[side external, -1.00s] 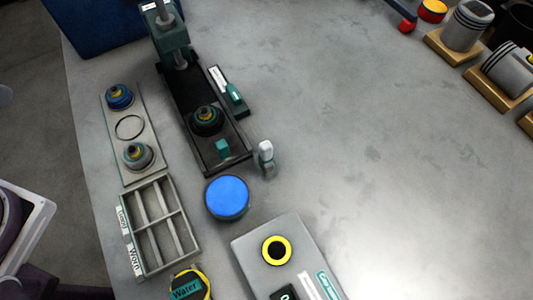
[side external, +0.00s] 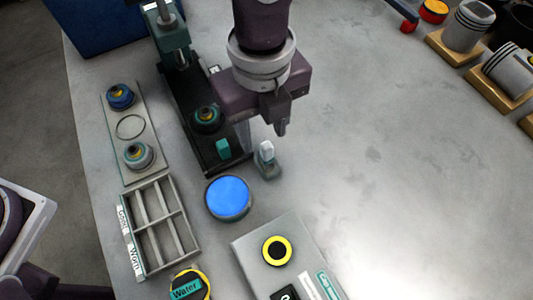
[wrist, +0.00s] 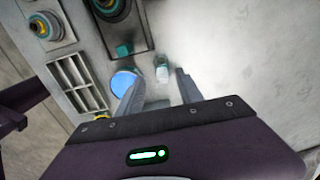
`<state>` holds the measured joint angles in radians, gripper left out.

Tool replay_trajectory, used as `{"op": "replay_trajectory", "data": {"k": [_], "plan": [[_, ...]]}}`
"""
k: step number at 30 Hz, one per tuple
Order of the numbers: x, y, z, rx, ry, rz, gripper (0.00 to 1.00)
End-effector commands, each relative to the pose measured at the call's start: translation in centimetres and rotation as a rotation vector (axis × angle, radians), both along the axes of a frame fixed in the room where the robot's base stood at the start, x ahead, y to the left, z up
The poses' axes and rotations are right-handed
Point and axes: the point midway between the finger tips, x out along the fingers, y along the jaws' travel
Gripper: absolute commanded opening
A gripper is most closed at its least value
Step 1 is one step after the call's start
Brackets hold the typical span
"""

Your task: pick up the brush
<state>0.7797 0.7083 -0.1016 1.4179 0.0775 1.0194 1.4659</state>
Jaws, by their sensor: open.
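A small upright piece with a pale, whitish top and a grey-green body (side external: 267,165) stands on the grey table, right of the black press base. It looks like the brush, but it is too small to be sure. In the wrist view, this likely brush (wrist: 162,72) appears between and just beyond my fingertips. My gripper (side external: 263,138) is open and empty, pointing down above and close to it. In the wrist view, the two fingers of my gripper (wrist: 157,84) are spread apart. I cannot tell the exact height gap.
The black press (side external: 190,110) stands close on the left. A blue round lid (side external: 228,197) lies just below-left of the piece. A divided tray (side external: 150,268) and a grey box (side external: 250,250) are nearer the front.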

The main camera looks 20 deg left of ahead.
Motion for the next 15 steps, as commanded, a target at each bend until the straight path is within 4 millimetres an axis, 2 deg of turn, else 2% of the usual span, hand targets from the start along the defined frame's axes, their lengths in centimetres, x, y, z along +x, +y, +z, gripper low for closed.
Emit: {"op": "replay_trajectory", "data": {"k": [9, 15], "plan": [[-0.4, -0.7, -5.4, 0.003, 0.003, 0.005, 0.44], [-0.3, -0.8, -6.2, -0.001, -0.001, 0.006, 0.44]]}}
